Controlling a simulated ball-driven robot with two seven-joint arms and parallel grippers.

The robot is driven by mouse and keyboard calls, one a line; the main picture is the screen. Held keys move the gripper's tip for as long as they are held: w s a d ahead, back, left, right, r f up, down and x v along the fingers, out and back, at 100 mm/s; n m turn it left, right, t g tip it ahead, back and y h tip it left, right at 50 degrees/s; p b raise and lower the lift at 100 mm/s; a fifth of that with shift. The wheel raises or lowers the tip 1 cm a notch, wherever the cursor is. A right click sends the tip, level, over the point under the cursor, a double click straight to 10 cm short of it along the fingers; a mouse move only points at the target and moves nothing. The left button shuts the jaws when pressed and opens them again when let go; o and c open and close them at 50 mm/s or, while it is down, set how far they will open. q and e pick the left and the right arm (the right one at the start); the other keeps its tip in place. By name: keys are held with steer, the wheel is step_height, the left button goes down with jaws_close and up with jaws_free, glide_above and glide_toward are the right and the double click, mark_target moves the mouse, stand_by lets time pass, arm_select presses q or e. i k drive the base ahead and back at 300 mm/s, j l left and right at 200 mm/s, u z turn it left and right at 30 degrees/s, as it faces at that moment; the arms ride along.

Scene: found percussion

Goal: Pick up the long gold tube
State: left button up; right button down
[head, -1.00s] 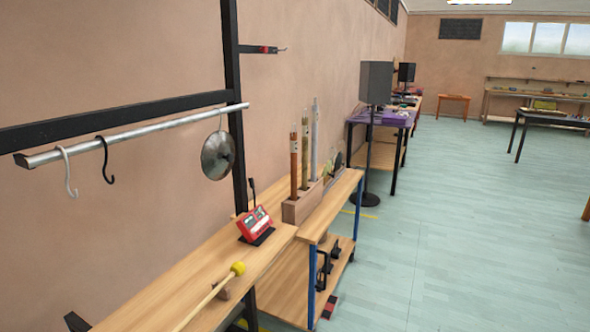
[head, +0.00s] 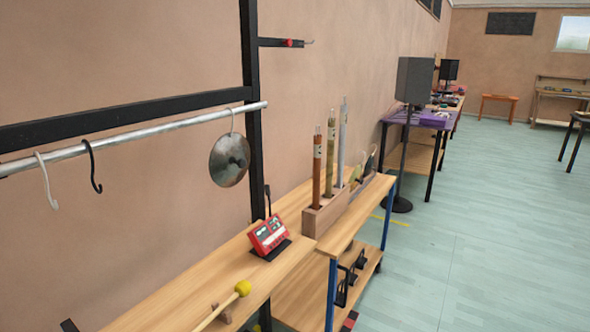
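Three upright tubes stand in a wooden block (head: 322,220) on the wooden bench by the wall. The middle one is a dull gold tube (head: 330,155), with its lower end hidden in the block. A copper-brown tube (head: 317,168) stands in front of it, to its left. A taller silver-grey tube (head: 342,145) stands behind it, to its right. Neither of my grippers is in view.
A red device (head: 269,235) and a yellow-headed mallet (head: 242,288) are on the nearer bench top (head: 190,290). A metal disc (head: 229,160) hangs from a rail (head: 130,136) with hooks. A speaker (head: 414,80) stands beyond. Floor (head: 470,240) to the right is clear.

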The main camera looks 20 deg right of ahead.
mark_target(331, 122)
steer(key=i+l+u, duration=0.15)
steer(key=l, duration=0.35)
steer(key=i+l+u, duration=0.15)
steer(key=l, duration=0.35)
steer(key=i+l+u, duration=0.15)
steer(key=l, duration=0.35)
steer(key=l+u, duration=0.1)
steer(key=l, duration=0.45)
